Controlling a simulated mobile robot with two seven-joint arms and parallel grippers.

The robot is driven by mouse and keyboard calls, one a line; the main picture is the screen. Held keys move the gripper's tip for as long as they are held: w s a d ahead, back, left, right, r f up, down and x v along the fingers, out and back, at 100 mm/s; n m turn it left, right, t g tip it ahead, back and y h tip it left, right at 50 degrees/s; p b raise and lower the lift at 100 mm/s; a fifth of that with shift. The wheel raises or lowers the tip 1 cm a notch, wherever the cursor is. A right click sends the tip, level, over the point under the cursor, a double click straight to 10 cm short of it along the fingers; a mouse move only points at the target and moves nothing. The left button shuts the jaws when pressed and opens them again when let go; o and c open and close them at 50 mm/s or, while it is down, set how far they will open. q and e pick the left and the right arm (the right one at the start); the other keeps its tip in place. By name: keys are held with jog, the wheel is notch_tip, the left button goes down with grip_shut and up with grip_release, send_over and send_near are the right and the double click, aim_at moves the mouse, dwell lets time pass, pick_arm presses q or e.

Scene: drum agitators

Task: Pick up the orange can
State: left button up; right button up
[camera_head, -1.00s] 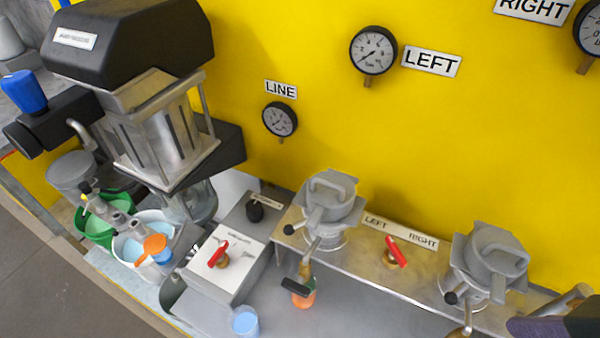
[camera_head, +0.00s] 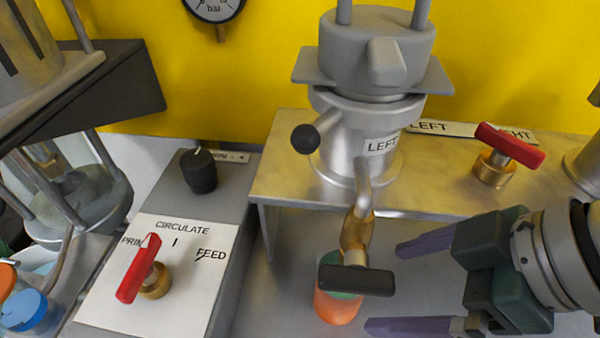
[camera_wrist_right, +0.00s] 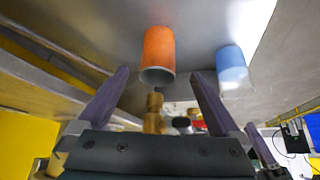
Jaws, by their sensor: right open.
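The orange can (camera_head: 337,306) stands on the grey surface under the brass tap (camera_head: 357,235) of the left vessel. The right gripper's fingers also show in the wrist view (camera_wrist_right: 158,80). My left gripper is out of view.
A light blue can (camera_wrist_right: 231,65) stands near the orange one in the wrist view. The left vessel (camera_head: 375,100) sits on a metal shelf (camera_head: 275,160) behind the can. A control box with a red lever (camera_head: 139,268) stands left. Another red lever (camera_head: 510,144) is at right.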

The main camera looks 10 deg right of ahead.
aim_at(334, 308)
jog(key=b+x, duration=0.1)
jog(key=x, duration=0.4)
jog(key=shift+d+f, duration=0.1)
jog(key=shift+f, duration=0.05)
jog(key=b+x, duration=0.1)
jog(key=x, duration=0.4)
jog(key=shift+b, duration=0.4)
jog(key=shift+d, duration=0.1)
jog(key=shift+c, duration=0.2)
jog(key=c, duration=1.4)
